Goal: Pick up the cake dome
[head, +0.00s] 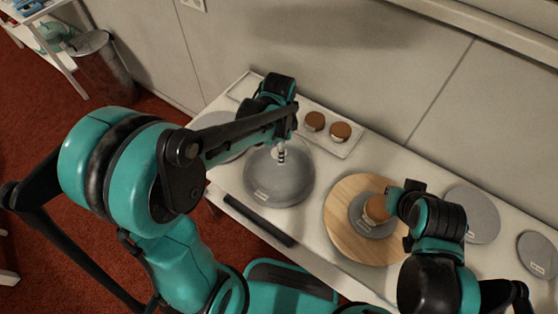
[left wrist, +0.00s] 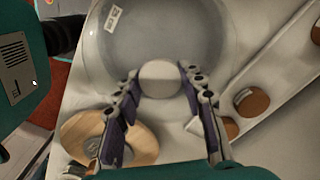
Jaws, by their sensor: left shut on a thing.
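The cake dome (head: 279,183) is a clear greyish round cover with a small white label, left of centre on the white table in the head view. Its pale round knob (left wrist: 160,79) is between the two fingers of my left gripper (left wrist: 158,92) in the left wrist view. My left gripper (head: 282,143) is shut on this knob from above. I cannot tell whether the dome's rim touches the table. My right gripper (head: 392,203) is beside a small brown-topped cake (head: 377,208); its fingers are mostly hidden, so I cannot tell its opening.
The cake sits on a grey disc (head: 364,224) on a round wooden board (head: 345,190). A white tray (head: 349,151) with brown-topped cakes (head: 340,132) lies along the wall. Grey discs (head: 473,214) lie at right. A dark bar (head: 257,220) lies along the front edge.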

